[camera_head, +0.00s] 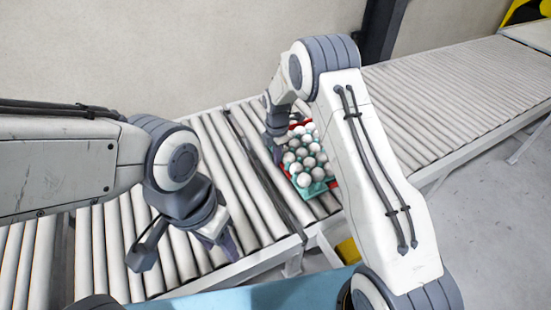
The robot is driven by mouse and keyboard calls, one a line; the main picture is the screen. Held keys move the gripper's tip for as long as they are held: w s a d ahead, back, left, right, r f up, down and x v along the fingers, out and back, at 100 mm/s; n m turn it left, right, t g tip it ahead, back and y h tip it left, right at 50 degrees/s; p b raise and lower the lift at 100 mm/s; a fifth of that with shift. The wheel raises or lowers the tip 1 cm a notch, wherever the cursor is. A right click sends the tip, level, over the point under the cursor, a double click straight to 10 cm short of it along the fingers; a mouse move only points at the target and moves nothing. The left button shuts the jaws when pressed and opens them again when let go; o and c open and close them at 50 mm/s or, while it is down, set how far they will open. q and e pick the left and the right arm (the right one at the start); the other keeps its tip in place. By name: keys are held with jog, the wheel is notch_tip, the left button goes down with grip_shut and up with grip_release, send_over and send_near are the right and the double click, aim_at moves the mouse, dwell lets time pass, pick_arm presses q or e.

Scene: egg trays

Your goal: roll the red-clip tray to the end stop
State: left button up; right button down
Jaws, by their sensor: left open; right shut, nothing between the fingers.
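The egg tray (306,190) is teal with red parts along its edges and holds several white eggs. It sits on the roller conveyor (440,100), just right of a dark seam between two conveyor sections. My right gripper (277,150) is shut and empty at the tray's left far side; whether it touches the tray I cannot tell. My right arm hides part of the tray's right side. My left gripper (190,262) is open and empty above the rollers at the lower left, well apart from the tray. I cannot make out the end stop.
The conveyor runs on to the upper right, with bare rollers beyond the tray. A yellow and black object (525,12) stands at the far right end. A yellow piece (349,250) and a blue surface (290,294) are in front. A dark post (380,30) stands by the wall.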

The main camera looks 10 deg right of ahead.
jog(key=shift+a, duration=0.15)
jog(key=shift+s+a, duration=0.1)
jog(key=shift+a, duration=0.25)
jog(key=s+a+r+m, duration=0.1)
jog(key=s+a+r, duration=0.15)
jog(key=r, duration=0.25)
jog(key=s+a+r+m+b, duration=0.1)
jog(key=s+a+r, duration=0.15)
jog(key=r, duration=0.25)
jog(key=s+a+r+m, duration=0.1)
jog(key=s+a+r, duration=0.15)
jog(key=r, duration=0.35)
jog(key=s+r+m, duration=0.2)
jog(key=s+m, duration=0.3)
jog(key=s, duration=0.9)
jog(key=s+d+r+m+y, duration=0.1)
jog(key=s+m, duration=0.4)
jog(key=s, duration=0.9)
jog(key=shift+s+r+m, duration=0.35)
jog(key=shift+r+m, duration=0.05)
jog(key=shift+r, duration=0.05)
